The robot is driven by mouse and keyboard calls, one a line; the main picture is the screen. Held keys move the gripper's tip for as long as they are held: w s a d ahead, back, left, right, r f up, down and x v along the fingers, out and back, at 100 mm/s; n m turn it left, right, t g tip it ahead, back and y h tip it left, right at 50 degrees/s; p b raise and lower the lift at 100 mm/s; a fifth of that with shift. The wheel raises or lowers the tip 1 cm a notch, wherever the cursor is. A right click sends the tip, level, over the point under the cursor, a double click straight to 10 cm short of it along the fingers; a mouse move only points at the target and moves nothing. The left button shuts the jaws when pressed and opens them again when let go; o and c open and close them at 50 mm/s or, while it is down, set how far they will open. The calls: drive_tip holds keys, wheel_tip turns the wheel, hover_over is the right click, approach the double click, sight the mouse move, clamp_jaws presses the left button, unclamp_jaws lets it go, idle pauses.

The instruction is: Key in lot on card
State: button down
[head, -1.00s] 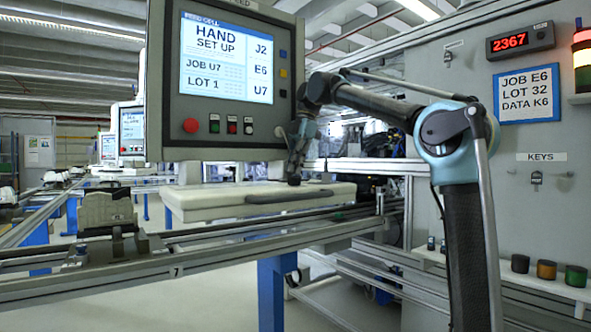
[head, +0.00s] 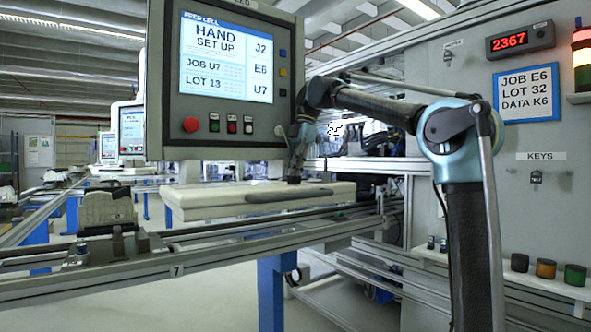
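The card (head: 526,93) on the grey wall panel at right reads JOB E6, LOT 32, DATA K6. The screen (head: 226,56) of the control panel reads HAND SET UP, JOB U7, LOT 13, with J2, E6 and U7 at its right. A pale tray (head: 258,199) juts out below the panel; its top is seen almost edge-on, so any keys on it cannot be made out. My gripper (head: 294,180) points down at the tray's top near its middle and right. Its fingertips are small and dark; whether they are open or touch the tray cannot be told.
Buttons, one a red knob (head: 191,125), line the panel under the screen. A red display (head: 509,39) reads 2367. A key (head: 536,178) hangs under the KEYS label. Coloured pots (head: 546,269) stand on a shelf at right. A conveyor rail (head: 180,262) runs below the tray.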

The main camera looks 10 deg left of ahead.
drive_tip(key=v, duration=0.8)
idle(0.9)
